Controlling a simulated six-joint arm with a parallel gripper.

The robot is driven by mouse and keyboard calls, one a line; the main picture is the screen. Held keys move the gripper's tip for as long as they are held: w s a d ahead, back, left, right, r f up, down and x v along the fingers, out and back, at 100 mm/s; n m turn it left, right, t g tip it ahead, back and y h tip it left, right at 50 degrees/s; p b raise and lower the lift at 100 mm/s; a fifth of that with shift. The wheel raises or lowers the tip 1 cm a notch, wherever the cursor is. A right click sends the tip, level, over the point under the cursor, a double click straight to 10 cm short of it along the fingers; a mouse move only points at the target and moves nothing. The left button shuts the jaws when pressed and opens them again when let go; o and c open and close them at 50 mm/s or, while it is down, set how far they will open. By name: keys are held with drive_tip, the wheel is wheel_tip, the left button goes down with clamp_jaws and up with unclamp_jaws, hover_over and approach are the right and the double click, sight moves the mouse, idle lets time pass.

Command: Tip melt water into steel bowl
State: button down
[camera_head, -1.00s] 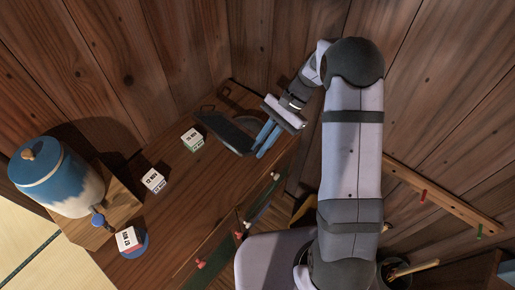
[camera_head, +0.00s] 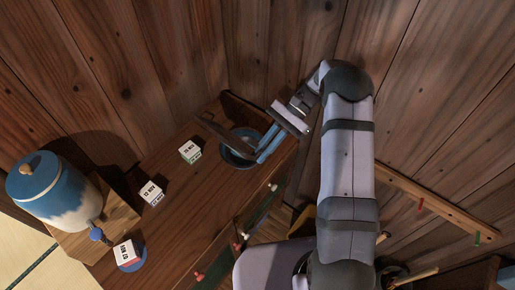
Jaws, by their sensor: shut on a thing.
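My gripper (camera_head: 267,147), with blue fingers, is at the far end of the wooden counter. It is shut on a thin dark tray (camera_head: 220,132), holding it by its right side. The tray is steeply tilted, seen nearly edge-on, above the bowl. The steel bowl (camera_head: 232,161) looks round and blue-grey and sits on the counter below the tray. The tray and my fingers cover part of it. I cannot make out any melt water on the tray or in the bowl.
A blue and white lidded vessel (camera_head: 50,185) with a tap stands on a wooden block at the left. Plank walls close in behind.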

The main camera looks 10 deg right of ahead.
drive_tip(key=shift+r+p, duration=0.2)
drive_tip(key=shift+p, duration=0.1)
drive_tip(key=shift+r+t+h+p, duration=0.3)
drive_tip(key=shift+t+h+p, duration=0.2)
drive_tip(key=shift+p, duration=0.2)
drive_tip(key=shift+a+r+t+h+p, duration=0.1)
drive_tip(key=shift+r+t+h+p, duration=0.8)
drive_tip(key=shift+h+p, duration=0.55)
drive_tip(key=r+t+h+p, duration=0.1)
drive_tip(key=t+h+p, duration=0.1)
drive_tip(key=shift+r+n+t, duration=0.2)
drive_tip(key=shift+n+t, duration=0.1)
drive_tip(key=shift+r+t+h+p, duration=0.4)
drive_tip(key=shift+t+h+p, duration=0.2)
drive_tip(key=shift+h+p, duration=0.6)
drive_tip(key=shift+p, duration=0.35)
